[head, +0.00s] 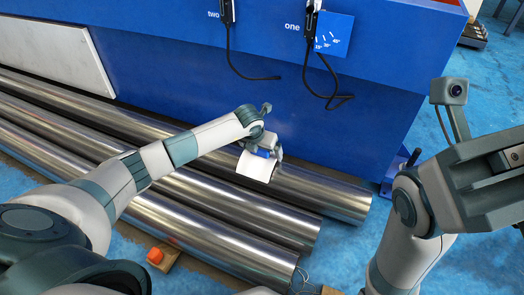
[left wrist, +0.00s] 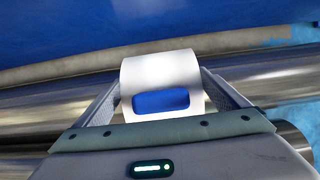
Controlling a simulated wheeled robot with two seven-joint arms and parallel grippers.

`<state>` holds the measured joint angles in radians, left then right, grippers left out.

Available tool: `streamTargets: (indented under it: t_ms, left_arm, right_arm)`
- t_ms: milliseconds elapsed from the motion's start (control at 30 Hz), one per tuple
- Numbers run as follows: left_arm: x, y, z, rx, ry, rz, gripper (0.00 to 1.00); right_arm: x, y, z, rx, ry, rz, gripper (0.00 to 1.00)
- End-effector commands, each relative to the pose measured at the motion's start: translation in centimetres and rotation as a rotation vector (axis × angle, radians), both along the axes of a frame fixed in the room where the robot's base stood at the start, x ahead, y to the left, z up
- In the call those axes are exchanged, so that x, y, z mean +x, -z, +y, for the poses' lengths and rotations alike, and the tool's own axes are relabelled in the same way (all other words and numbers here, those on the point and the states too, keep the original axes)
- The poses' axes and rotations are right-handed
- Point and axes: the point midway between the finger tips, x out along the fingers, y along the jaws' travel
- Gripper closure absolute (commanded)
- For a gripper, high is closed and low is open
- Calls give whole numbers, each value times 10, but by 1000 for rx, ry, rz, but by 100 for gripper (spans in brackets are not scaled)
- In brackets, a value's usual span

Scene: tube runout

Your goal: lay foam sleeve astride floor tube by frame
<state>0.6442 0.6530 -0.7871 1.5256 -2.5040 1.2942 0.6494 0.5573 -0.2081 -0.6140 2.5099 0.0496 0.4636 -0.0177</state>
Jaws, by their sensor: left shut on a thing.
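The white foam sleeve (head: 255,168) is a short curved piece with a blue patch on it. It also shows in the left wrist view (left wrist: 160,70), between the two fingers. My left gripper (head: 264,150) is shut on the sleeve. The floor tube by the frame (head: 325,192) is a long shiny metal tube along the foot of the blue frame (head: 340,110). The sleeve shows over this tube; I cannot tell whether it touches it. The sleeve's underside is hidden. My right gripper (head: 505,175) is partly in view at the right edge, its fingertips not clearly seen.
A middle tube (head: 285,226) and a front tube (head: 235,245) lie parallel to it. An orange block (head: 155,256) sits on wood in front. Black cables (head: 330,85) hang on the frame. Blue floor (head: 345,240) is clear beyond the tubes' right ends.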

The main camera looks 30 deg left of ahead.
Motion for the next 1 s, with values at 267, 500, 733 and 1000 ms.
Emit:
streamTargets:
  t_ms: [267,500,733,1000]
  left_arm:
    - [0,5,0,0,0,0,30]
    - [-1,11,0,0,0,4,30]
    - [-4,19,0,0,0,11,30]
    - [-6,28,-1,1,-1,19,30]
  right_arm:
    - [1,3,-1,-1,4,2,100]
    - [2,7,0,-1,4,4,100]
    - [0,9,0,-1,4,-1,100]
    - [-1,12,0,-2,4,-7,100]
